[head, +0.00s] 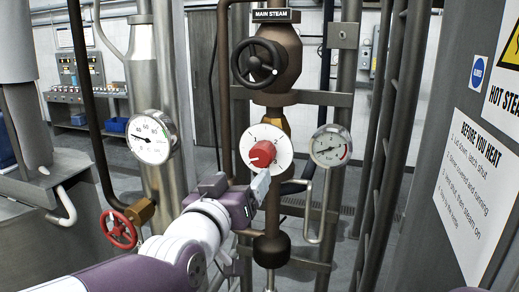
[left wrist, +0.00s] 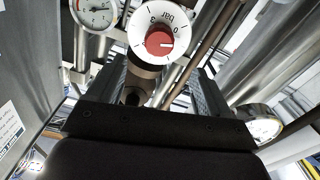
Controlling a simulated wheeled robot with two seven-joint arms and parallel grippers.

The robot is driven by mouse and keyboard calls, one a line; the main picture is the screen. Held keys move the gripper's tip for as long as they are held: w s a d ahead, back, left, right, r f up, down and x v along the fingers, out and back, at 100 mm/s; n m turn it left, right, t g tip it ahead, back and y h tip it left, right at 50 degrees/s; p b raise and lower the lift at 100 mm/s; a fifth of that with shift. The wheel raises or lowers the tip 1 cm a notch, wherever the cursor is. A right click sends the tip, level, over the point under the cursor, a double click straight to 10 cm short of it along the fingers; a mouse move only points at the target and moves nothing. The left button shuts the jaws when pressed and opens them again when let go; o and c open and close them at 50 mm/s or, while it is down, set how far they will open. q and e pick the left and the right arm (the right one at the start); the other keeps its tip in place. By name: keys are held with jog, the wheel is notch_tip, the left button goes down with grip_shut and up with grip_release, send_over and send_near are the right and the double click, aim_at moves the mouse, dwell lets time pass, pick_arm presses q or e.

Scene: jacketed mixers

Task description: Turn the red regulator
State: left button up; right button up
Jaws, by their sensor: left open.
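The red regulator (head: 263,153) is a red knob on a white round dial plate (head: 279,138) in the middle of the head view, on the brown pipe below the main steam valve. In the left wrist view the knob (left wrist: 159,41) and its dial marked "bar" show at the top centre. My left gripper (head: 260,187) is open just below and in front of the knob. One silver finger is seen near the knob's lower edge, and I cannot tell whether it touches. In the left wrist view the dark gripper body fills the bottom. My right gripper is not in view.
A black handwheel (head: 258,63) sits above the dial. Gauges stand at left (head: 152,137) and right (head: 330,146). A red handwheel (head: 119,229) is at lower left. A ladder (head: 386,150) and a sign panel (head: 476,180) close off the right side.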

aim_at(260, 160)
pick_arm(q)
jog(key=p+x, duration=0.4)
jog(key=x, duration=0.6)
jog(key=shift+w, duration=0.15)
jog(key=shift+w+d+p, duration=0.1)
jog(key=shift+w+p, duration=0.2)
jog(key=shift+p, duration=0.05)
jog(key=shift+s, duration=0.4)
jog(key=shift+w, duration=0.1)
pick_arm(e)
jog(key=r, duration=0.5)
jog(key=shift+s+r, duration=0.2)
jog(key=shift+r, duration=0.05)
pick_arm(q)
jog(key=shift+w+f, duration=0.1)
jog(key=shift+w, duration=0.1)
jog(key=c, duration=0.4)
jog(key=shift+d, duration=0.1)
jog(key=c, duration=0.6)
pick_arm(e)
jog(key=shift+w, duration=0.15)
